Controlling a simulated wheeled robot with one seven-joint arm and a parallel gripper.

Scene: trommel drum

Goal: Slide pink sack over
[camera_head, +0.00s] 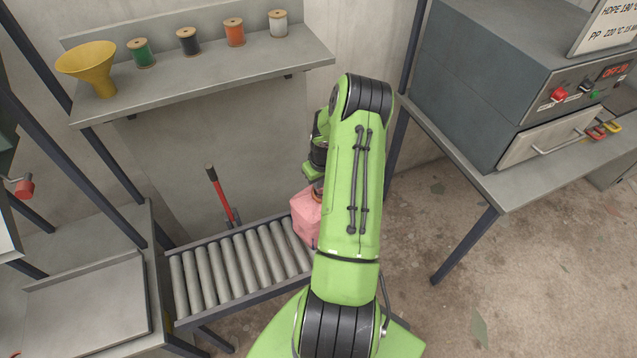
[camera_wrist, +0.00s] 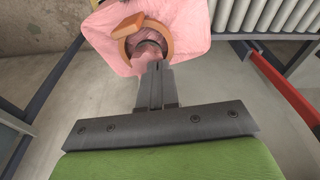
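The pink sack (camera_head: 304,216) sits at the right end of the roller conveyor (camera_head: 240,262), partly hidden behind my arm in the head view. In the wrist view the sack (camera_wrist: 195,30) fills the top middle, with an orange ring (camera_wrist: 128,28) around its gathered pink neck. My gripper (camera_wrist: 155,68) has its two dark fingers close together, with their tips at the neck, and appears shut on it. In the head view my arm hides the fingertips.
The rollers left of the sack are clear. A shelf (camera_head: 200,75) with a yellow funnel (camera_head: 90,65) and several spools is above. A grey oven (camera_head: 500,75) stands on a table at right.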

